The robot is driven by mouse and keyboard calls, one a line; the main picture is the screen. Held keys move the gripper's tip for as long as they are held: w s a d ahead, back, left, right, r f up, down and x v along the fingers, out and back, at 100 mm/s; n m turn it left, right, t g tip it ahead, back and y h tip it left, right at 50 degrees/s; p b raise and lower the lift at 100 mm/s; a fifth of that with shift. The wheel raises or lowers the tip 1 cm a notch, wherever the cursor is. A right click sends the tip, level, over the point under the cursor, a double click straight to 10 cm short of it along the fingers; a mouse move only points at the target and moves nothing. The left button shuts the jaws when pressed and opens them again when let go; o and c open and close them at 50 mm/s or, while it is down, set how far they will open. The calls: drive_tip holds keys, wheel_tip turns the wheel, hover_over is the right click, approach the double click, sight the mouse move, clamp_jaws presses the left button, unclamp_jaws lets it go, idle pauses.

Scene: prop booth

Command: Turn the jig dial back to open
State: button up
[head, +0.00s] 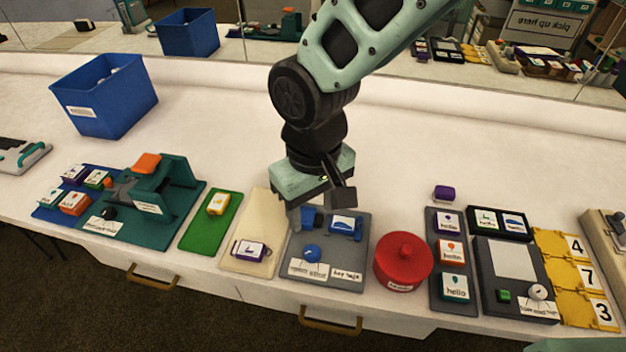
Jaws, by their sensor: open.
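A grey jig plate (345,268) lies on the table below my gripper, near the front edge. A round blue dial (312,253) sits on its front half, above white labels too small to read surely. A blue block (309,217) and a blue-edged tag (346,226) are at the plate's back. My gripper (319,208) is open and empty, pointing down over the back of this plate, apart from the dial. A teal fixture (178,192) at left also has a dark knob (108,213). I cannot read the dial's setting.
A cream mat (240,267) with a tag lies left of the plate. A red lidded pot (403,260) stands close to its right. A blue bin (105,100) is at the back left. Free white table lies behind.

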wheel_tip(320, 180, up, 6)
drive_tip(key=shift+f, duration=0.1)
idle(0.5)
drive_tip(key=s+d+r, duration=0.1)
drive_tip(key=s+d, duration=0.4)
drive_tip(key=d, duration=0.3)
drive_tip(key=s+d+r, duration=0.1)
drive_tip(key=s+d, duration=0.4)
drive_tip(key=d, duration=0.4)
drive_tip(key=shift+s+p, duration=0.25)
drive_tip(key=shift+p, duration=0.15)
